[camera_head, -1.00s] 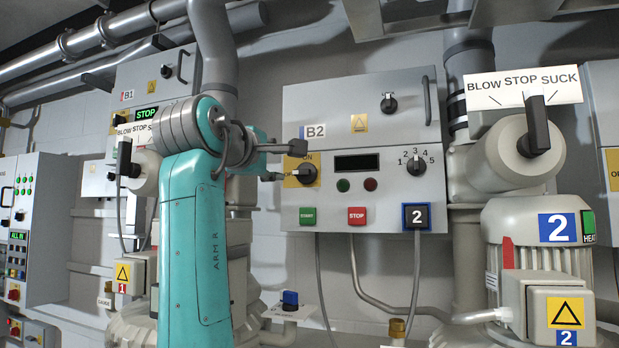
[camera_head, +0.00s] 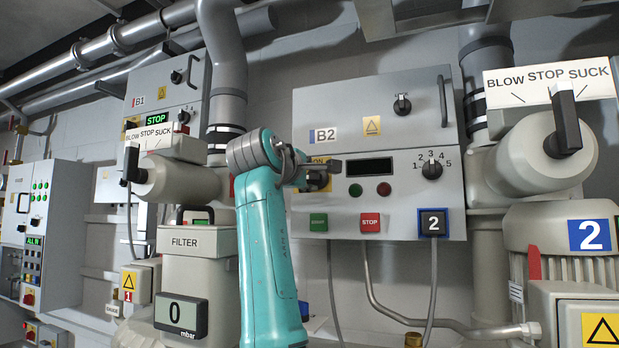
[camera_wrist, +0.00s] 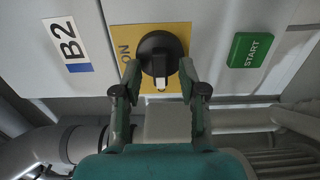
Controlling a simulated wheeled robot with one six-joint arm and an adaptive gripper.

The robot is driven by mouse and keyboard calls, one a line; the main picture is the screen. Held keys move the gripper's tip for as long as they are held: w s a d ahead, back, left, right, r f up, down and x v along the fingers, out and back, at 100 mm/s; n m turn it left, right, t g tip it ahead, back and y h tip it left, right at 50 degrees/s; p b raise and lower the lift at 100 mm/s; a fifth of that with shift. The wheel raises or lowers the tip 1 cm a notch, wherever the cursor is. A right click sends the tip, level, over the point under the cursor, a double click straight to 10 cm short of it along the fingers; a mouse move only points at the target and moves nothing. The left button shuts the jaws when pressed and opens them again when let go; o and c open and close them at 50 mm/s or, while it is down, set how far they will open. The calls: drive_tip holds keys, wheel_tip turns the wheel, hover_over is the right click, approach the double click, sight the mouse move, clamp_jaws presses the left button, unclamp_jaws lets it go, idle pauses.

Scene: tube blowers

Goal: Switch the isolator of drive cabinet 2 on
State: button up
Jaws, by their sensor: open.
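Drive cabinet 2 (camera_head: 385,100) is the grey box marked B2. Its isolator is a round black knob on a yellow plate; in the head view my gripper mostly hides the knob, and the plate (camera_head: 319,160) shows only in part. In the wrist view the isolator knob (camera_wrist: 160,52) is clear, with its white mark pointing down in the picture, a quarter turn from the ON label (camera_wrist: 125,50). My gripper (camera_wrist: 160,72) is open, its fingertips on either side of the knob. It also shows in the head view (camera_head: 325,168). I cannot tell whether the fingers touch the knob.
A green START button (camera_wrist: 249,50) is close right of the knob in the wrist view. A filter housing (camera_head: 190,270) stands left of my arm.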

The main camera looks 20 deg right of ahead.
drive_tip(key=shift+w+d, duration=0.1)
drive_tip(key=shift+w, duration=0.1)
clamp_jaws()
